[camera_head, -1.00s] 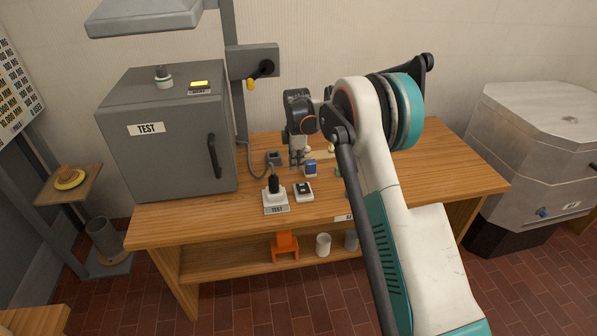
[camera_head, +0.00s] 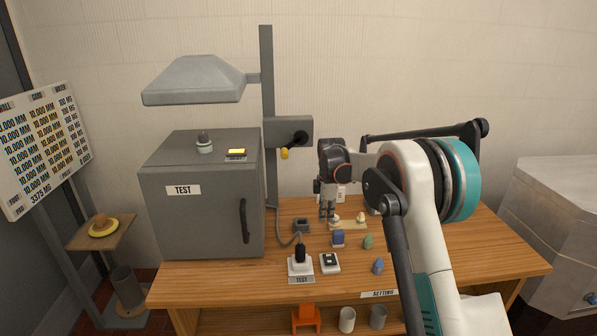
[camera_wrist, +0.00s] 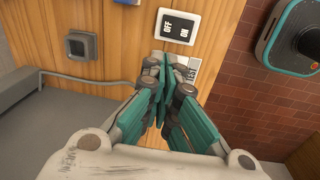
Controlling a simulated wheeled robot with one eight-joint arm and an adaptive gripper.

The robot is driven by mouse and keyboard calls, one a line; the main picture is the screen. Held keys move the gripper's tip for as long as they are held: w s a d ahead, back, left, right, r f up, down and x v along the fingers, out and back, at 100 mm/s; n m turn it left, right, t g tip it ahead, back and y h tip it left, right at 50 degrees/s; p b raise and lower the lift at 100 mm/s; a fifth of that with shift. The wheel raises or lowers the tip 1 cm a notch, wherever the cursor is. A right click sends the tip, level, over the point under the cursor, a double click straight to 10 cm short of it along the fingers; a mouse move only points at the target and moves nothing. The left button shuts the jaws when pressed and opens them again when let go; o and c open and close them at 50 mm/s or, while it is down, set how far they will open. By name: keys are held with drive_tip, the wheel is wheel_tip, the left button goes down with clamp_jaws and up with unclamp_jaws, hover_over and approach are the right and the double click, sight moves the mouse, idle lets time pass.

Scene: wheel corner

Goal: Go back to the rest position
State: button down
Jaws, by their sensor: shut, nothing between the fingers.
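My gripper (camera_head: 328,216) is upright above the back middle of the wooden workbench (camera_head: 480,262), fingers pointing down. In the wrist view, its fingers (camera_wrist: 164,60) are together with nothing between them. The fingertips appear near a white plate with an OFF/ON switch (camera_wrist: 178,28), apart from it as far as I can tell. My arm reaches in from the lower right of the head view.
A grey TEST cabinet (camera_head: 200,225) stands left on the bench, with a grey hood (camera_head: 195,80) above. A black-handled TEST block (camera_head: 300,264), a switch plate (camera_head: 330,262), a blue block (camera_head: 338,238) and small egg-like pieces (camera_head: 368,241) lie near the gripper.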

drive_tip(key=s+d+r+m+t, duration=0.25)
drive_tip(key=s+r+m, duration=0.55)
drive_tip(key=s+r, duration=1.2)
drive_tip(key=s+f+m+t, duration=0.2)
drive_tip(key=s+m, duration=0.2)
drive_tip(key=s, duration=0.9)
drive_tip(key=s+d+f+m+t, duration=0.1)
drive_tip(key=s+f+m, duration=0.2)
drive_tip(key=s, duration=1)
drive_tip(key=shift+s+f+m+t, duration=0.15)
drive_tip(key=shift+s+m+t, duration=0.2)
drive_tip(key=shift+m, duration=0.75)
